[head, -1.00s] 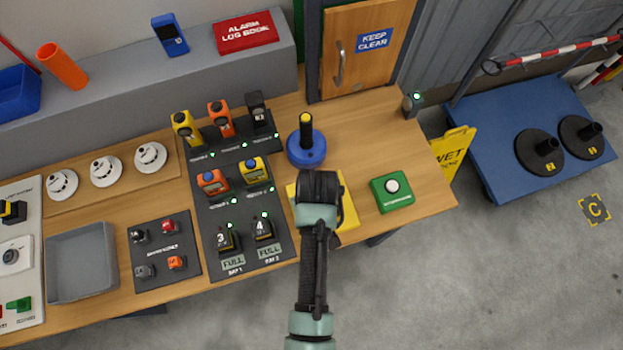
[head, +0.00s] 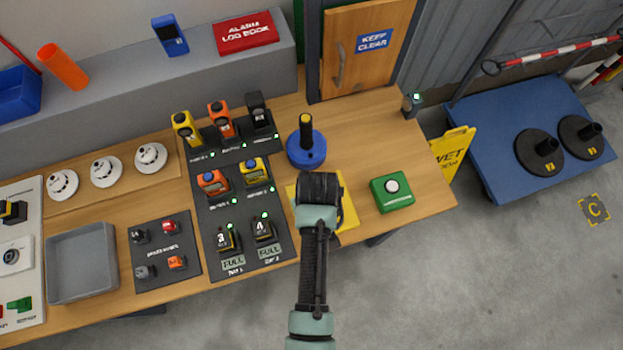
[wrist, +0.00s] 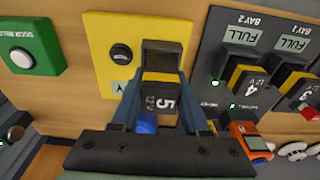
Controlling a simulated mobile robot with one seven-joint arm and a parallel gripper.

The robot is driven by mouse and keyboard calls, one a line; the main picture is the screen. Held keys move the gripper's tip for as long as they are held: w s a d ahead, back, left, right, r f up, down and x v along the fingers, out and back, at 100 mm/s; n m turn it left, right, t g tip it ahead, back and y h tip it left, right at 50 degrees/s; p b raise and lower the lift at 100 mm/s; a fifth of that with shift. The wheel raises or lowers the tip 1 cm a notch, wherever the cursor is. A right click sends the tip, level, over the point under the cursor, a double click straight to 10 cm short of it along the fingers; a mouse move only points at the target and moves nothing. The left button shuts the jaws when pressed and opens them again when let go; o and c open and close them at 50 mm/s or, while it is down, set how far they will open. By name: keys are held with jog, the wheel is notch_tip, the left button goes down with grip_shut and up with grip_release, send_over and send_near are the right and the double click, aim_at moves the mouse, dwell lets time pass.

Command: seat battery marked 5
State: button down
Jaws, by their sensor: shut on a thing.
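In the wrist view, the battery marked 5 (wrist: 160,92) is dark with a yellow band, and my gripper (wrist: 163,80) is shut on it. It is held over or near the yellow plate (wrist: 98,35), which also shows in the head view (head: 349,222); I cannot tell whether they touch. In the head view my gripper (head: 320,188) hides the battery. The battery marked 3 (head: 226,240) sits in bay 1 and the battery marked 4 (head: 263,230) in bay 2. Both bays have FULL labels and green lights.
A green box with a white button (head: 392,191) stands right of my gripper. A blue round base with a black, yellow-topped post (head: 306,148) stands behind it. Orange (head: 213,182) and yellow (head: 254,170) devices stand left. A grey tray (head: 82,230) is far left.

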jog(key=shift+f+b, duration=0.4)
jog(key=shift+f, duration=0.3)
jog(key=shift+r, duration=0.1)
dwell(0.5)
jog(key=shift+r+p, duration=2.5)
jog(key=shift+p, duration=0.15)
